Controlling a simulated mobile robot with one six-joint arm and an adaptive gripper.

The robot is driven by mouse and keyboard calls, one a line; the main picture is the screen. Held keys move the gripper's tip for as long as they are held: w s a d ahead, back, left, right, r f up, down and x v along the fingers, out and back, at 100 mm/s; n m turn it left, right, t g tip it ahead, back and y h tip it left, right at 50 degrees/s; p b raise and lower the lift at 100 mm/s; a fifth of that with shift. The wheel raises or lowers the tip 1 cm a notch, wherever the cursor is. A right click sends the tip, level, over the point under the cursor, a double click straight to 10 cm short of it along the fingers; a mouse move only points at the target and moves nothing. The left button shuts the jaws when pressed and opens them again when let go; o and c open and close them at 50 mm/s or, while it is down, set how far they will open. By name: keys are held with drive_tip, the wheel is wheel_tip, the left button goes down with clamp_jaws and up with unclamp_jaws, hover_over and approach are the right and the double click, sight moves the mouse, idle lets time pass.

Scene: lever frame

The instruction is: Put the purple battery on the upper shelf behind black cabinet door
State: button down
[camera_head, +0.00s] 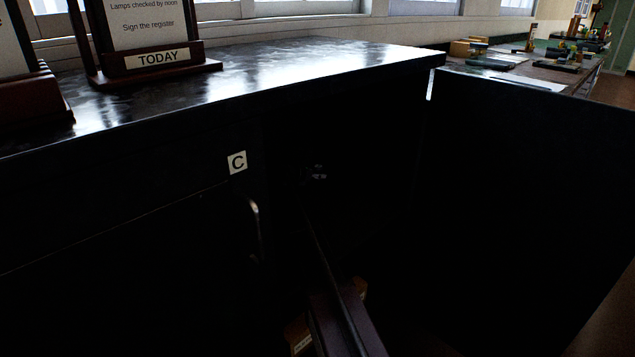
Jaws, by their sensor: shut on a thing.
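The black cabinet (150,210) fills the middle and left, with a closed front panel marked C on a white label (237,163). A black door (530,190) stands open at the right. The opening between them is very dark, and its shelves cannot be made out. A dark purple-brown shape (327,316) with orange-brown parts beside it is low in the opening; I cannot tell whether it is the purple battery. A small pale glint (318,172) shows higher up; what it belongs to is unclear. I cannot make out my gripper.
A curved handle (253,225) sticks out below the C label. A sign stand reading TODAY (157,57) and a dark wooden base (35,108) stand on the glossy cabinet top. Beyond the open door, a bench (540,75) holds several small items.

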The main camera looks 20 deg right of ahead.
drive_tip(key=shift+f+b, duration=0.35)
drive_tip(key=shift+f, duration=0.25)
drive_tip(key=shift+f, duration=0.1)
drive_tip(key=shift+c, duration=1.6)
unclamp_jaws()
drive_tip(key=shift+r, duration=0.25)
drive_tip(key=shift+p+v, duration=1.5)
drive_tip(key=shift+v, duration=2.25)
drive_tip(key=shift+f, duration=0.15)
